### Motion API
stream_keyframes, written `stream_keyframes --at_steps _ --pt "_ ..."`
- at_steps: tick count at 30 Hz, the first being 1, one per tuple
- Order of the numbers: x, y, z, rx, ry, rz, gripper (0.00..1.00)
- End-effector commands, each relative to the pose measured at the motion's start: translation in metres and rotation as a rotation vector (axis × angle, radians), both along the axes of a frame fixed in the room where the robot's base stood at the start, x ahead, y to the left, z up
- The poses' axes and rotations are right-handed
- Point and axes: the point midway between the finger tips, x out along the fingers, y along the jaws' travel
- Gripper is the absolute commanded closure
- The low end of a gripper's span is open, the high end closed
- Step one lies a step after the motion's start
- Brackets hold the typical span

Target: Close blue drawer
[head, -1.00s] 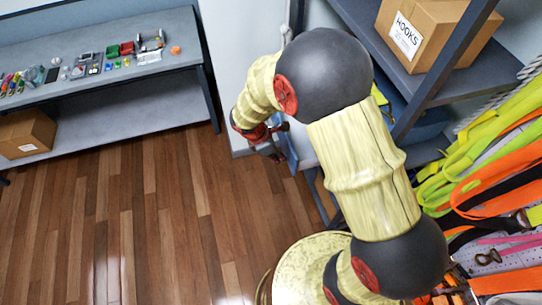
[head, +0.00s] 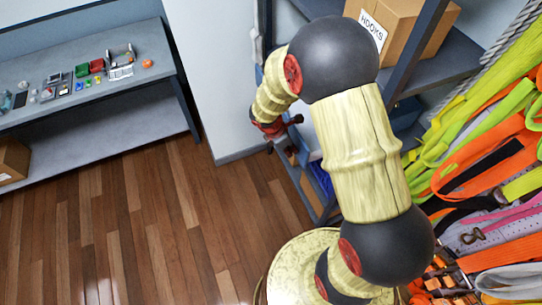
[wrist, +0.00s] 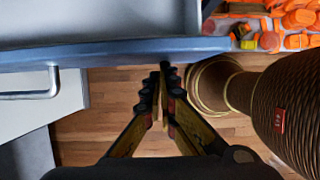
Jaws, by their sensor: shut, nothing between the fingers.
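The blue drawer is partly open in the wrist view. Its blue front (wrist: 110,52) runs across the upper part, with the pale, empty-looking inside behind it. A silver bar handle (wrist: 30,94) sits on the front at the left. My gripper (wrist: 164,68) is shut and empty, with its fingertips at or very close to the drawer front, right of the handle; I cannot tell whether they touch. In the head view, my gripper (head: 290,124) shows only partly beyond my arm. A small blue patch below it may be the drawer.
A grey table (head: 110,88) with small items stands at the left. A shelf with a HOOKS box (head: 400,25) is at the upper right. Colourful straps (head: 490,150) hang at the right. Orange pieces (wrist: 270,30) lie at the wrist view's upper right. Wood floor is clear.

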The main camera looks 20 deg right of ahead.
Motion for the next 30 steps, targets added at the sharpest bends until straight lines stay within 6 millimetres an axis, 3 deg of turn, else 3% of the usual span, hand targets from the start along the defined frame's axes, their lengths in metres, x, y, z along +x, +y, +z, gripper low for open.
stream_keyframes --at_steps 1,6,15,21,30 --pt "-0.001 -0.020 0.001 0.000 0.000 -0.010 1.00" --pt "-0.001 -0.072 0.001 0.000 0.001 -0.008 1.00" --pt "-0.001 -0.136 0.000 0.000 0.001 -0.003 1.00" --pt "0.000 -0.154 0.000 0.000 0.001 0.000 1.00" --pt "0.000 -0.158 0.000 -0.001 0.000 0.000 1.00"
